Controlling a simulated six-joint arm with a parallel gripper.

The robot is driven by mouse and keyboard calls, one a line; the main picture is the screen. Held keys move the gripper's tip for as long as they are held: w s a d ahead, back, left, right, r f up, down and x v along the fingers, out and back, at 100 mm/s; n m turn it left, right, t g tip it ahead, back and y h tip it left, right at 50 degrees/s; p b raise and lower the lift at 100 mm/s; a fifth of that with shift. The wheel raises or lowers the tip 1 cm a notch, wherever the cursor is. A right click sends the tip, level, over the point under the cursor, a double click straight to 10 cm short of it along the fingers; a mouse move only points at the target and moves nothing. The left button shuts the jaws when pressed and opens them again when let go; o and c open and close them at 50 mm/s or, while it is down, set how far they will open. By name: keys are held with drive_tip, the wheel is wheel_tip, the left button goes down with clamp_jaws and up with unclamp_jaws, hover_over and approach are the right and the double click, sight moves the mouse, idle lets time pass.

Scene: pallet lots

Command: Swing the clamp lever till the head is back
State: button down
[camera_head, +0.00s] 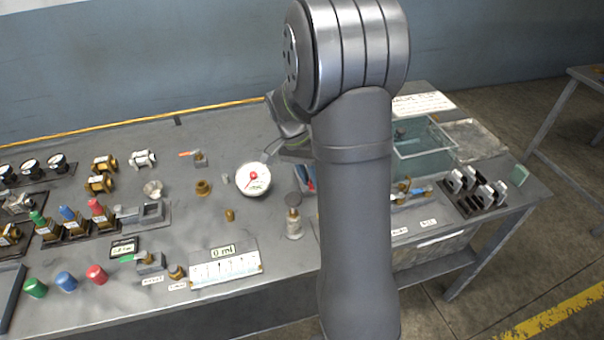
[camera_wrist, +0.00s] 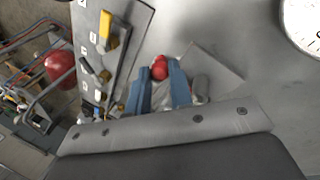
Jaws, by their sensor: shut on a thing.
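A red ball knob (camera_wrist: 159,68), which appears to be the clamp lever's end, sits between the blue fingers of my gripper (camera_wrist: 161,82) in the wrist view. The fingers are closed around it. A grey rounded piece (camera_wrist: 201,88) lies just right of the fingers, near a pale flat plate (camera_wrist: 218,68). I cannot tell whether it is the clamp head. In the head view a bit of red (camera_head: 311,185) shows beside my arm. My arm hides most of the clamp and the gripper there, so the lever's angle and the head's position cannot be told.
A white dial gauge (camera_head: 253,179) stands left of my arm, with a round-topped metal post (camera_head: 293,222) in front. A glass tank (camera_head: 424,142) and a row of black-and-silver parts (camera_head: 476,188) are to the right. A yellow-handled part (camera_wrist: 108,30) lies left of my fingers in the wrist view.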

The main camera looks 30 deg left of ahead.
drive_tip(key=shift+w+d+f+n+t, duration=0.1)
drive_tip(key=shift+w+d+n+t, duration=0.25)
drive_tip(key=shift+d+n, duration=0.55)
drive_tip(key=shift+w+d+n+t, duration=0.3)
drive_tip(key=shift+d+n+t, duration=0.05)
drive_tip(key=shift+n, duration=0.95)
drive_tip(key=c, duration=1.3)
unclamp_jaws()
drive_tip(key=v, duration=1.7)
drive_tip(key=shift+d+r, duration=0.1)
drive_tip(key=shift+r, duration=0.15)
drive_tip(key=shift+f, duration=0.1)
